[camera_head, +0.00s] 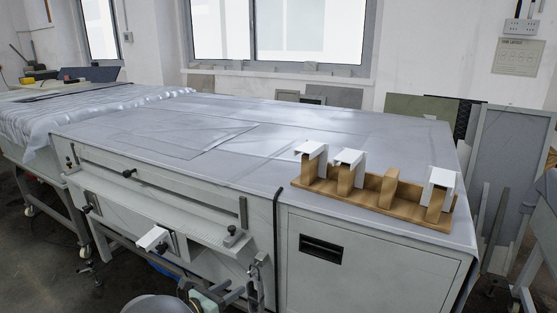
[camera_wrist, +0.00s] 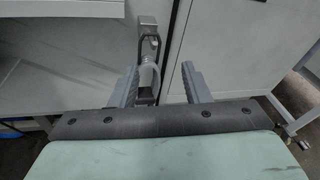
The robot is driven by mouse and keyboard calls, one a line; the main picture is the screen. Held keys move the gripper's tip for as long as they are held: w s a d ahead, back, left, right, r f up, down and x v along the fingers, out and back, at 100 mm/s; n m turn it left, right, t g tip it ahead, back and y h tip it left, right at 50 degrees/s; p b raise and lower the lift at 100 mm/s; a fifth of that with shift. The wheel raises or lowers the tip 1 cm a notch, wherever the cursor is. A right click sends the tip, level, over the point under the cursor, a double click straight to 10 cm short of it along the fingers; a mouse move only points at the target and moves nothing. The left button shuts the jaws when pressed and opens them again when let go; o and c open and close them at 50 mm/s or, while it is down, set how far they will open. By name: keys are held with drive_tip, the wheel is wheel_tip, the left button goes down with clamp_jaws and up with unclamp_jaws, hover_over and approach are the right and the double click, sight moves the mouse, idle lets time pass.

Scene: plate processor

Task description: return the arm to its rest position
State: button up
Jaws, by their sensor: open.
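My gripper (camera_wrist: 160,85) is open in the wrist view, with its two grey fingers apart and nothing held between them. It faces the front of the plate processor, near a metal latch (camera_wrist: 148,45) with a pale rounded part beside the left finger. In the head view my arm's end shows low at the bottom edge, in front of the machine's cabinet (camera_head: 365,265) and below its top. The fingers are small and partly cut off there.
A wooden rack (camera_head: 328,191) stands on the right of the machine's grey top (camera_head: 250,120); white bent pieces hang on three posts, and one post is bare. A white piece (camera_head: 152,238) sits at the front ledge (camera_head: 180,218). The top's middle is clear.

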drive_tip(key=s+d+r+m+g+y+p, duration=0.1)
drive_tip(key=s+d+r+m+g, duration=0.3)
drive_tip(key=d, duration=0.4)
drive_tip(key=s+d+r+m+g+p, duration=0.1)
drive_tip(key=s+d+r+m+g, duration=0.15)
drive_tip(key=d+m, duration=0.4)
drive_tip(key=s+d+r+m+g+y+p, duration=0.1)
drive_tip(key=s+d+r+m+g, duration=0.3)
drive_tip(key=d, duration=0.5)
drive_tip(key=s+d+r+m+y+p, duration=0.1)
drive_tip(key=s+d+r+m+y, duration=0.1)
drive_tip(key=s+m+y, duration=0.2)
drive_tip(key=s+d+r+m+g+y+p, duration=0.1)
drive_tip(key=s+r+m+y, duration=0.2)
drive_tip(key=s+m, duration=0.8)
drive_tip(key=s+y, duration=0.1)
drive_tip(key=s, duration=0.2)
drive_tip(key=shift+d+y, duration=0.3)
drive_tip(key=shift+d, duration=0.1)
